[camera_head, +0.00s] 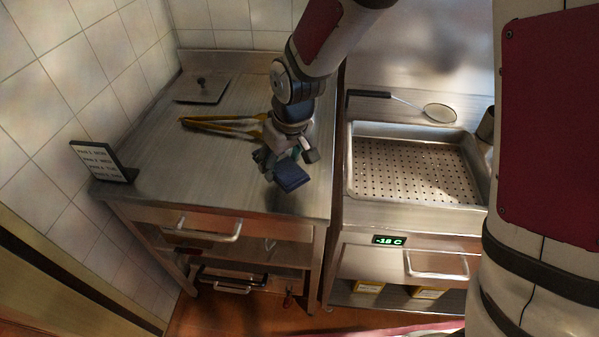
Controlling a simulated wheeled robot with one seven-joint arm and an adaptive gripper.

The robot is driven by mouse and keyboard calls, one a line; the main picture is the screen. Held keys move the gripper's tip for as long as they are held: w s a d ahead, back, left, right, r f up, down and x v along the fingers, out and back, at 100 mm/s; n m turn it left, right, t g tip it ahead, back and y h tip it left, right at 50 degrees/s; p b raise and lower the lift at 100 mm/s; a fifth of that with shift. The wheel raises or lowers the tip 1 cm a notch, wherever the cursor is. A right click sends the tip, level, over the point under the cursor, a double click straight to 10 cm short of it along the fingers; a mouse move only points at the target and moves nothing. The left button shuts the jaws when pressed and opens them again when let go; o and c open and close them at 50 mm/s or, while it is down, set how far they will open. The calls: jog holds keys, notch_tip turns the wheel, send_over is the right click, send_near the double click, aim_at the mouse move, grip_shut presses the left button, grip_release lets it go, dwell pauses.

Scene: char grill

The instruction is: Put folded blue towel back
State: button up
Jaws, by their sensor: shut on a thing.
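The folded blue towel (291,176) is a small dark blue bundle near the front right of the left steel counter. My gripper (283,160) is shut on the towel and points down at the counter. The towel appears to be held above the counter top, with a dark shadow below it. My gripper hides part of the towel's far side.
Yellow-handled tongs (222,126) lie on the left counter (160,150) behind my gripper. A small sign (101,161) stands at the left edge and a metal lid (202,89) lies at the back. A perforated pan (415,170) and a skimmer (438,112) are at right.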

jog(key=s+d+f+p, duration=0.1)
jog(key=s+d+p, duration=0.1)
jog(key=s+d, duration=0.85)
jog(key=w+a, duration=0.1)
jog(key=w, duration=0.3)
jog(key=w+a+f, duration=0.1)
jog(key=w+a, duration=0.1)
jog(key=w, duration=0.3)
jog(key=w+a, duration=0.2)
jog(key=w, duration=0.3)
jog(key=shift+f, duration=0.3)
jog(key=shift+f+p, duration=0.4)
jog(key=shift+f, duration=1.35)
jog(key=shift+f, duration=0.15)
jog(key=o, duration=1.1)
